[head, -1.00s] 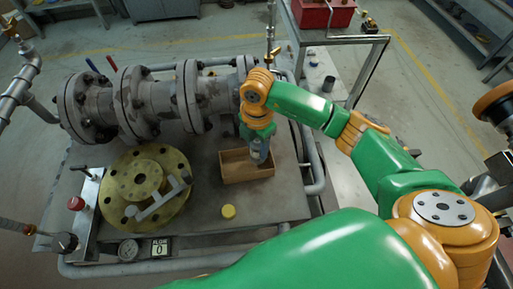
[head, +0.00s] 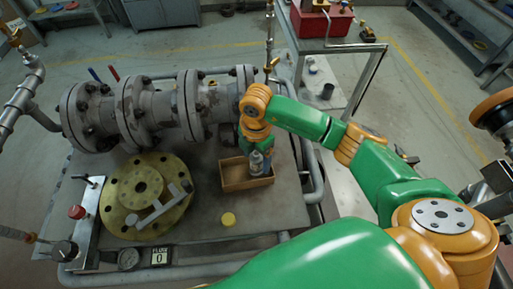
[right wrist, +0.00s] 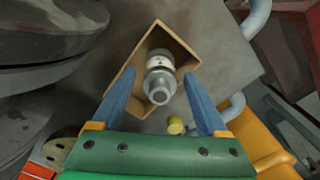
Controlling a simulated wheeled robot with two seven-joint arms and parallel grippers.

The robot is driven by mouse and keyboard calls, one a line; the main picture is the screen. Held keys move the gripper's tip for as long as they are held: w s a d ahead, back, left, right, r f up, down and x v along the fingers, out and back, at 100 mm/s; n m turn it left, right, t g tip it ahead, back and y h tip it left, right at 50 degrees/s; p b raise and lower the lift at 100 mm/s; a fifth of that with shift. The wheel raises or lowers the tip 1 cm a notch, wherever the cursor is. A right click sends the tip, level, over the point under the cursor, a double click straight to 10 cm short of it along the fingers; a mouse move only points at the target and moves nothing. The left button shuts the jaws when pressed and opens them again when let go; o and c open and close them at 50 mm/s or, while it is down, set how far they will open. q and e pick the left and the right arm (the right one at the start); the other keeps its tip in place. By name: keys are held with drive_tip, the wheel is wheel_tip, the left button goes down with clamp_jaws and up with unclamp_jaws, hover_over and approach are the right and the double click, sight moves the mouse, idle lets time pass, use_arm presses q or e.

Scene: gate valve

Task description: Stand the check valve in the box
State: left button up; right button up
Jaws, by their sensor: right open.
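The check valve (head: 256,163) is a grey metal cylinder with a pale band. It stands about upright in the open brown box (head: 233,184), toward the box's right side in the head view. In the right wrist view the valve (right wrist: 160,82) shows end-on, with the box wall (right wrist: 181,40) around it. My right gripper (head: 257,150) is over the box. Its two blue fingers are spread on either side of the valve in the right wrist view (right wrist: 158,74), with gaps between them and the valve. The valve's base is partly hidden. My left gripper is not in view.
A large flanged pipe (head: 155,106) runs behind the box. A brass flange disc (head: 116,201) with a grey handle lies to the left. A yellow cap (head: 228,219) sits in front of the box. A rail (head: 312,170) borders the right side.

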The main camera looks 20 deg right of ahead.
wheel_tip(320, 180, up, 10)
drive_tip(key=shift+r+b, duration=0.1)
drive_tip(key=shift+b, duration=0.3)
drive_tip(key=shift+r, duration=0.5)
